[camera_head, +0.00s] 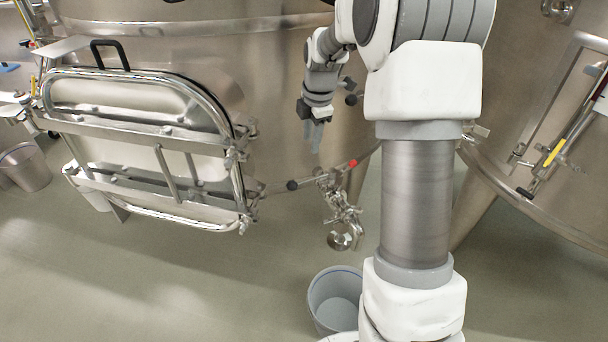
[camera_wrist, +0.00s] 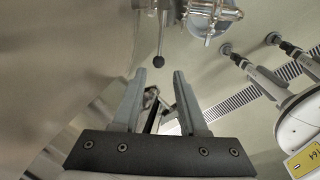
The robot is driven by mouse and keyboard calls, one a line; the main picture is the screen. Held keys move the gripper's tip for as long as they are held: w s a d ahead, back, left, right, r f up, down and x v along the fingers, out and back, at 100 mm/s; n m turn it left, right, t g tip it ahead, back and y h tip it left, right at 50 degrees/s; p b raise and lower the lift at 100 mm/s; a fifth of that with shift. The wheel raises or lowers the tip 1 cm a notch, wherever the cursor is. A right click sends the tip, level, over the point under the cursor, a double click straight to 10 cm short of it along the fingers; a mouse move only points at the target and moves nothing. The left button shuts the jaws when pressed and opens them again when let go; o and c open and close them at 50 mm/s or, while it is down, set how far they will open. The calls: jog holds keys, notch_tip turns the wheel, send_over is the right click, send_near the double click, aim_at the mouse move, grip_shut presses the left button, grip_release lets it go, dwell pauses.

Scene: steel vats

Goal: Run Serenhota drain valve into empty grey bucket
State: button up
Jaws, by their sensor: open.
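My gripper (camera_head: 315,138) points down beside the steel vat, above and left of the drain valve (camera_head: 342,207). The valve is a shiny steel fitting low on the vat, with a red-tipped part (camera_head: 352,163) and a black-knobbed rod near it. In the wrist view my gripper (camera_wrist: 160,77) is open and empty. A black lever knob (camera_wrist: 159,62) shows just beyond the gap between the fingertips; steel pipework (camera_wrist: 212,14) lies to its right. The grey bucket (camera_head: 317,299) stands on the floor below the valve, partly behind my arm. No vat name is readable.
A large framed steel hatch (camera_head: 130,143) juts out left of the valve. Another bucket (camera_head: 25,168) stands at the far left. A second vat (camera_head: 560,120) is at the right. The floor (camera_head: 200,275) in front is clear. A yellow label (camera_wrist: 306,161) shows at lower right.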

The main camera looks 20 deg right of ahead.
aim_at(305, 181)
jog(key=w+f+b, duration=0.2)
jog(key=w+f, duration=0.1)
jog(key=f, duration=1.2)
jog(key=shift+a+b, duration=0.15)
jog(key=shift+b, duration=0.15)
grip_shut()
dwell(0.6)
